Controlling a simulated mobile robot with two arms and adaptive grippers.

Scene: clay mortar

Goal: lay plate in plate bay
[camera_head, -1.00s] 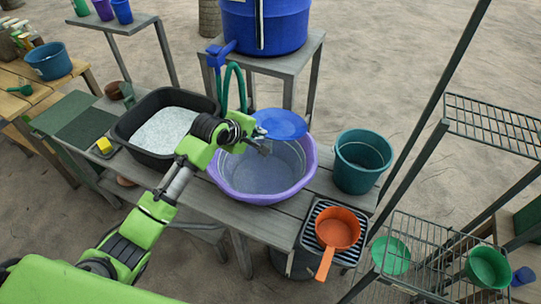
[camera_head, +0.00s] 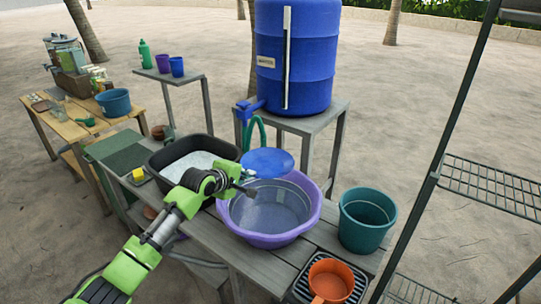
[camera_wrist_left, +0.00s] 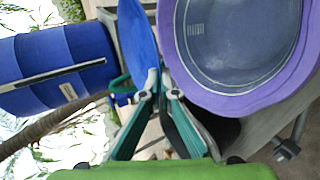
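A blue round plate (camera_head: 267,161) is held by its edge over the back rim of the purple basin (camera_head: 270,238), which holds water. My left gripper (camera_head: 243,183) is shut on the plate. In the left wrist view, the plate (camera_wrist_left: 138,38) shows nearly edge-on between the converging green fingers (camera_wrist_left: 156,84). A wire rack (camera_head: 490,187) stands at the right, partly cut off by the frame; I cannot tell which part is the plate bay. My right gripper is not in view.
A black tub (camera_head: 185,157) with whitish contents stands left of the basin. A teal bucket (camera_head: 366,220) and an orange pan (camera_head: 330,283) are to its right. The blue water barrel (camera_head: 298,60) and its green hose are behind. The rack's dark post rises at right.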

